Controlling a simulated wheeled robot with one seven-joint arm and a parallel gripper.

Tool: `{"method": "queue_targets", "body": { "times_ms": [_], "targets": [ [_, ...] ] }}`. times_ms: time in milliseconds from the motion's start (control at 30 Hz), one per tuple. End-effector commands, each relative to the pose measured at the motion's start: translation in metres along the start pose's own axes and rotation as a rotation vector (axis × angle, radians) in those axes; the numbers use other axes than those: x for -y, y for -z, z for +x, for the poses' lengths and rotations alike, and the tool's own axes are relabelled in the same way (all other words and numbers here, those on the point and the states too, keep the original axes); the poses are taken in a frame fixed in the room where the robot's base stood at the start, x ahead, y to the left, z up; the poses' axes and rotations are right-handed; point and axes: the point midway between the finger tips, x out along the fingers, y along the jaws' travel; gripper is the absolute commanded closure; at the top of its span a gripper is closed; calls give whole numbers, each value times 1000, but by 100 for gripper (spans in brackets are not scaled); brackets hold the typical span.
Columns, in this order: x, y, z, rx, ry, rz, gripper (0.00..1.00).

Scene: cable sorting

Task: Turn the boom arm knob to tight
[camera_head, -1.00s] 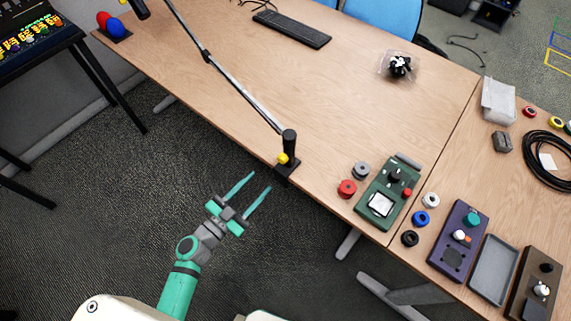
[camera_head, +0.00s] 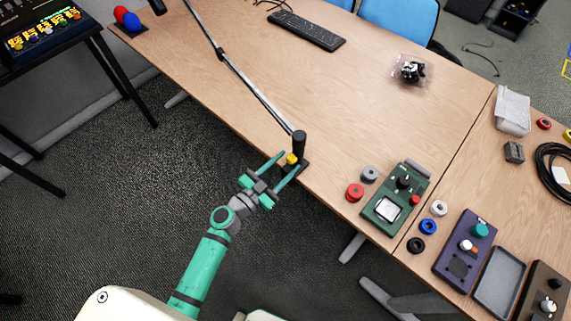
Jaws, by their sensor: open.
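The boom arm (camera_head: 244,77) is a thin metal rod that runs from the upper left of the table down to a black post (camera_head: 299,143) clamped at the table's front edge. The yellow knob (camera_head: 292,159) sits on the near left side of that post, low down. My gripper (camera_head: 291,161) is open, with its two teal fingers reaching toward the post's base. In the picture the fingertips lie on either side of the knob. I cannot tell whether they touch it.
A red spool (camera_head: 354,192), a grey spool (camera_head: 370,173) and a green box with knobs (camera_head: 395,199) stand right of the post. A purple box (camera_head: 464,250) and a grey tray (camera_head: 498,281) are farther right. A black keyboard (camera_head: 307,30) lies at the back.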

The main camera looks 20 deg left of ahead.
Motion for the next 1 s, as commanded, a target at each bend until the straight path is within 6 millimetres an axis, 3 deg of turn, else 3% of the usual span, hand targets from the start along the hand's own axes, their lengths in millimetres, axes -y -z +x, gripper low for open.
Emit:
{"method": "queue_targets", "body": {
  "times_ms": [67,233,667,1000],
  "targets": [
    [0,0,0,0,0,0,58],
    [0,0,0,0,0,0,97],
    [0,0,0,0,-1,72,97],
    [-1,0,0,1,-1,336,97]
  ]
}}
